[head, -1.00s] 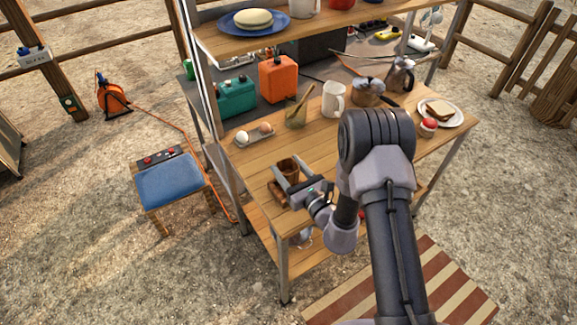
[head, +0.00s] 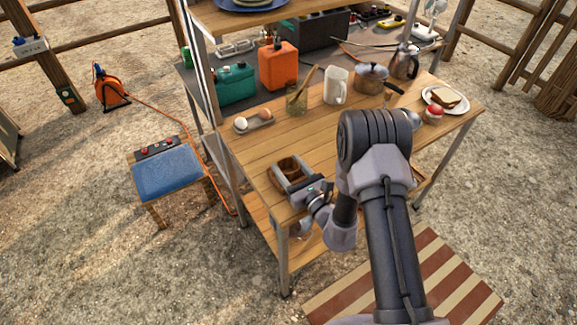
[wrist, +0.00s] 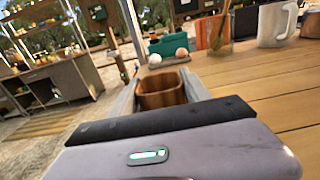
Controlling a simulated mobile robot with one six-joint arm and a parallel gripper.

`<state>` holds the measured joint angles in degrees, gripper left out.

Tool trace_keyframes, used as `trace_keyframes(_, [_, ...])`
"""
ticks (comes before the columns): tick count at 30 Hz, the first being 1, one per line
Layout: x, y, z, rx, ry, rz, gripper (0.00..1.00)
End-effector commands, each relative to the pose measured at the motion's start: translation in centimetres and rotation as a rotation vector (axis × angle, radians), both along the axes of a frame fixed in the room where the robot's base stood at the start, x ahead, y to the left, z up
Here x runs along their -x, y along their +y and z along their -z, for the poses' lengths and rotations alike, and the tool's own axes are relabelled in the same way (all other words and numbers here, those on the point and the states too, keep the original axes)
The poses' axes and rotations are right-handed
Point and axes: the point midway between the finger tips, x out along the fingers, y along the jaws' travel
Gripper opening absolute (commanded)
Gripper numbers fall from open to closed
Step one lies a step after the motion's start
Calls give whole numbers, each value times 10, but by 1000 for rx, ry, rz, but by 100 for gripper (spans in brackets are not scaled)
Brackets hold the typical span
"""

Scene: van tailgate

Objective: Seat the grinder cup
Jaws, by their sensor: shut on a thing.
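The brown wooden cup (head: 284,168), which I take to be the grinder cup, is between the two fingers of my gripper (head: 293,178) over the near left end of the wooden table (head: 330,130). My gripper is shut on it. In the wrist view the cup (wrist: 160,88) shows its hollow inside and open rim, with a grey finger (wrist: 196,86) on its right. The fingers hide its lower part, so I cannot tell whether it touches the tabletop or a seat. No separate grinder body shows clearly.
An egg tray (head: 252,122), a glass jar with wooden utensils (head: 297,98), a white mug (head: 336,86), a pot (head: 371,78) and a plate with bread (head: 443,99) stand farther back. The tabletop between cup and egg tray is clear. A blue stool (head: 167,178) stands left.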

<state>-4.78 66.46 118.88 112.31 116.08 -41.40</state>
Motion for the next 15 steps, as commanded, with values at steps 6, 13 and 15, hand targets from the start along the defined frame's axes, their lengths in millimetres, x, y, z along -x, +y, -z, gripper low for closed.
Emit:
trace_keyframes(6, [0,0,0,0,0,0,80])
trace_keyframes(13, [0,0,0,0,0,0,80])
trace_keyframes(15, [4,-3,0,1,2,-1,80])
